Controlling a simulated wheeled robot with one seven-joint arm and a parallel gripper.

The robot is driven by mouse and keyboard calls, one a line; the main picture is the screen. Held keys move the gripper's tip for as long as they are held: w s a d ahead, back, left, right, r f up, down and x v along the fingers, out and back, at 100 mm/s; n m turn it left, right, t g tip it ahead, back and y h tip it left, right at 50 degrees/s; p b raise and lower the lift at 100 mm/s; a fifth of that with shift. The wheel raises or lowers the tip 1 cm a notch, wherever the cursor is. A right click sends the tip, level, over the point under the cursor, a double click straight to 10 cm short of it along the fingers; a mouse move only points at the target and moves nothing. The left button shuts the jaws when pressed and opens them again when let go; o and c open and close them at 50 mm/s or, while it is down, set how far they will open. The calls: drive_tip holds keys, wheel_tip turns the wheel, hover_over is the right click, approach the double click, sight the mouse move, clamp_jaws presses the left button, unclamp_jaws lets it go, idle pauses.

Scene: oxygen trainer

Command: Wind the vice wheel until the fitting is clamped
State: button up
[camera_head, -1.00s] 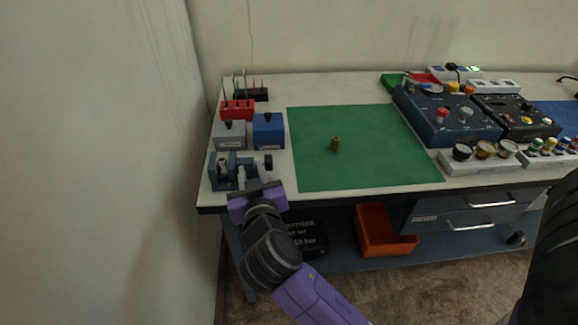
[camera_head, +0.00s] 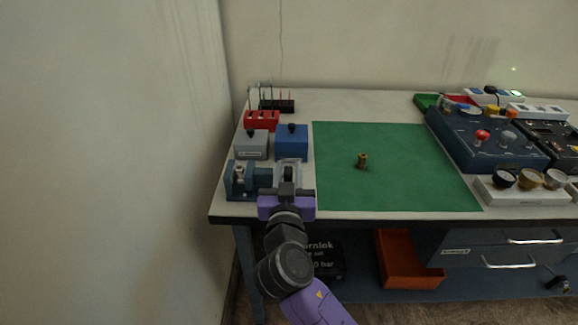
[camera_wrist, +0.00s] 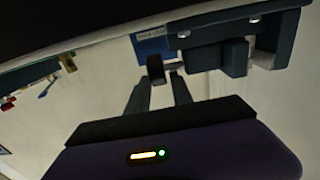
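The blue-grey vice (camera_head: 240,178) stands at the bench's front left corner; its body also shows in the wrist view (camera_wrist: 215,42). Its black wheel (camera_wrist: 155,68) lies at my fingertips, nearer the left finger in that picture. My gripper (camera_head: 289,170) is at the vice's right-hand end, with its fingers apart (camera_wrist: 162,78). I see no firm grip on the wheel. A brass fitting (camera_head: 362,160) stands upright on the green mat (camera_head: 400,190), apart from the vice. The vice jaws are too small to tell what is between them.
A grey box (camera_head: 253,146) and a blue box (camera_head: 291,143) stand close behind the vice, with a red rack (camera_head: 262,121) beyond. The wall rises close on the left. Gauges (camera_head: 530,180) and a blue panel (camera_head: 490,140) are at the right. The mat is mostly clear.

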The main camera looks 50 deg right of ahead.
drive_tip(key=shift+w+d, duration=0.3)
drive_tip(key=shift+d, duration=0.05)
drive_tip(key=shift+c, duration=0.5)
clamp_jaws()
drive_tip(key=shift+r+y+p, duration=0.2)
drive_tip(key=shift+y+p, duration=0.1)
drive_tip(key=shift+p, duration=0.75)
